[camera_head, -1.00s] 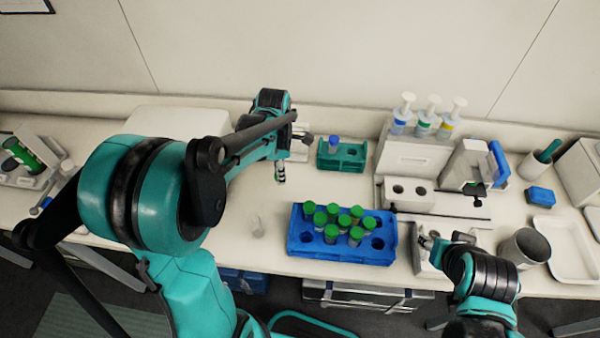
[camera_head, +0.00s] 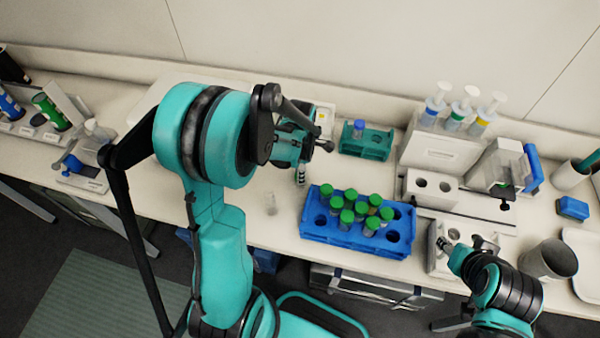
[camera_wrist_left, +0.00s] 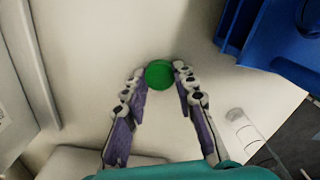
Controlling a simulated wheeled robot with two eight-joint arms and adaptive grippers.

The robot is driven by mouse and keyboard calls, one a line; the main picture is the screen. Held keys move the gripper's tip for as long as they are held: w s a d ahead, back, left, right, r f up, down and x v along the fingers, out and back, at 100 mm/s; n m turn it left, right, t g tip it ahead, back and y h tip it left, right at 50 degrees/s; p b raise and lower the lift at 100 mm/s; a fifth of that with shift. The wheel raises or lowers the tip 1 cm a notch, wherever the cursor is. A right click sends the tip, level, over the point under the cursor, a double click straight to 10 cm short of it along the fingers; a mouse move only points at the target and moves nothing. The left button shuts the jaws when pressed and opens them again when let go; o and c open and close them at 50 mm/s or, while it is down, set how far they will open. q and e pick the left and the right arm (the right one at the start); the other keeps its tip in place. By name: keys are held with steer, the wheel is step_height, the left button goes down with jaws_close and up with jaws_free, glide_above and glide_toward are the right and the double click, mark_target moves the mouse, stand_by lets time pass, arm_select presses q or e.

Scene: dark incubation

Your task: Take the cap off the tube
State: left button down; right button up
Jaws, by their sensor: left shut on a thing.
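In the left wrist view, a round green cap (camera_wrist_left: 159,74) sits between the fingertips of my left gripper (camera_wrist_left: 160,80). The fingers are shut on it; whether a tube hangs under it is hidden. In the head view my left gripper (camera_head: 300,178) points down over the table, left of the blue rack (camera_head: 340,237). The rack holds several tubes with green caps (camera_head: 348,216) and has empty holes at its right. My right gripper (camera_head: 445,246) is at the small metal-grey block (camera_head: 436,262) right of the rack; its fingers are too small to read.
A clear small vessel (camera_head: 271,204) stands on the table left of the blue rack. A green rack (camera_head: 370,152) with a blue-capped tube (camera_head: 358,129) stands behind. A white block with two holes (camera_head: 430,188) and a grey cup (camera_head: 549,260) are at the right.

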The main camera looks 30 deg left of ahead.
arm_select(q)
steer(key=shift+f, duration=0.1)
steer(key=c, duration=1.2)
jaws_free()
